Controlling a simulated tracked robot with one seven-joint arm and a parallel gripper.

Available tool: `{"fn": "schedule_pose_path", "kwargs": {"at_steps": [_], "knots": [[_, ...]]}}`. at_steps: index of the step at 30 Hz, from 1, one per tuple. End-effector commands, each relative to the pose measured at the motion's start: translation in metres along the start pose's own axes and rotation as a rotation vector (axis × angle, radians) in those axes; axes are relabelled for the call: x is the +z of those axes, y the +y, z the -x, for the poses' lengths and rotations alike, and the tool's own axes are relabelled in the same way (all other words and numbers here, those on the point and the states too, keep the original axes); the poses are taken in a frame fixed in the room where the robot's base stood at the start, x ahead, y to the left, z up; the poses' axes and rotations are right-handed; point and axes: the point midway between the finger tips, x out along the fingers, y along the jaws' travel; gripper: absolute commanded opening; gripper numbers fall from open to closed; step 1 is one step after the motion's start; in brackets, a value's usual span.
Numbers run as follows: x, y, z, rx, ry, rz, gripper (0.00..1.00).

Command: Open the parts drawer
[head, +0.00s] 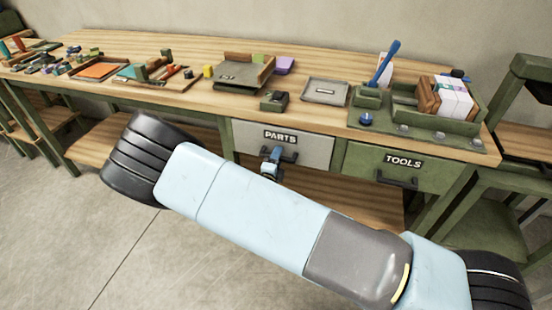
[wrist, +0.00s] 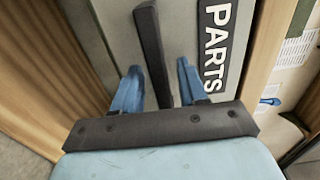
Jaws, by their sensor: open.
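The parts drawer (head: 308,147) is a light grey front with a PARTS label, set under the bench top. It looks shut, flush with the frame around it. Its dark bar handle (wrist: 153,50) stands out from the front in the wrist view. My gripper (wrist: 158,80) is open, with one blue finger on each side of the handle. I cannot tell whether either finger touches it. In the head view my gripper (head: 272,158) shows small at the handle, and my arm hides part of the space below the drawer.
A green TOOLS drawer (head: 395,167) with its own dark handle is to the right. The wooden bench top (head: 320,117) above holds trays, a green organiser (head: 440,122) and many small items. A lower wooden shelf (head: 350,200) lies beneath. Open floor (head: 70,240) is in front.

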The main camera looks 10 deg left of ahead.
Motion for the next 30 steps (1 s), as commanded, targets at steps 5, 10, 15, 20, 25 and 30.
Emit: {"fn": "schedule_pose_path", "kwargs": {"at_steps": [5,10,15,20,25,30], "knots": [[-0.0001,0.0001,0.0003,0.000,0.000,0.000,0.33],[0.0000,0.0001,0.0004,0.000,0.000,0.000,0.17],[0.0000,0.0006,0.0007,0.001,0.000,0.000,0.00],[0.0000,0.0010,0.0009,0.002,0.000,0.001,0.00],[0.0000,0.0015,0.0012,0.003,0.000,0.001,0.00],[0.0022,0.0018,0.0039,0.004,-0.003,0.001,0.00]]}}
